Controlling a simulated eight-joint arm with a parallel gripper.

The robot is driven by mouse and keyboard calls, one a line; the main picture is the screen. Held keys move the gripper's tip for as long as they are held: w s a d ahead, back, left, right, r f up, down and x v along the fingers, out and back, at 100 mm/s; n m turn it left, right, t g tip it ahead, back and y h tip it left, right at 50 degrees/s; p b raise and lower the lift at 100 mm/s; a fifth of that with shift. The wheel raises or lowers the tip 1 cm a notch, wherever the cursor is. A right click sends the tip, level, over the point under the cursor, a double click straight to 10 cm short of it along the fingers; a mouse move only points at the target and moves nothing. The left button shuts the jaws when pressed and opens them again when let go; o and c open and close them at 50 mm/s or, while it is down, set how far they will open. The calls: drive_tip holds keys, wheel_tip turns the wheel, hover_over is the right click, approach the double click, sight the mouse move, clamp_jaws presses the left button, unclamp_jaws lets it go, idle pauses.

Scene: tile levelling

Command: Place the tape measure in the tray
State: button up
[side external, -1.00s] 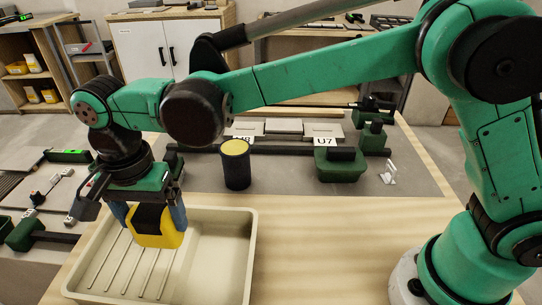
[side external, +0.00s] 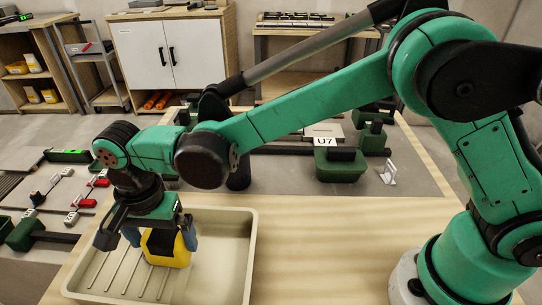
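The tape measure (side external: 180,252) is yellow with a black middle. It is low inside the left part of the cream tray (side external: 250,240), over the ribbed floor. I cannot tell for sure whether it touches the floor. My gripper (side external: 161,238) points down with one blue-grey finger on each side of the tape measure, and it looks shut on it. The upper part of the tape measure is hidden by my gripper. The right part of the tray is empty.
A dark cylinder (side external: 238,180) stands behind the tray, mostly hidden by my arm. Bare wooden tabletop (side external: 330,235) lies right of the tray.

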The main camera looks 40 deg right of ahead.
sight(160, 235)
wheel_tip(160, 235, up, 12)
drive_tip(key=d+r+n+t, duration=0.2)
drive_tip(key=d, duration=0.7)
drive_tip(key=s+d+f+n+t, duration=0.2)
drive_tip(key=s+d+n, duration=0.1)
drive_tip(key=d, duration=0.5)
drive_tip(key=s+d+f+n+t, duration=0.3)
drive_tip(key=d+n, duration=0.1)
drive_tip(key=d, duration=0.4)
drive_tip(key=shift+s+d+f, duration=0.3)
drive_tip(key=shift+s+f, duration=0.05)
drive_tip(key=shift+s, duration=0.05)
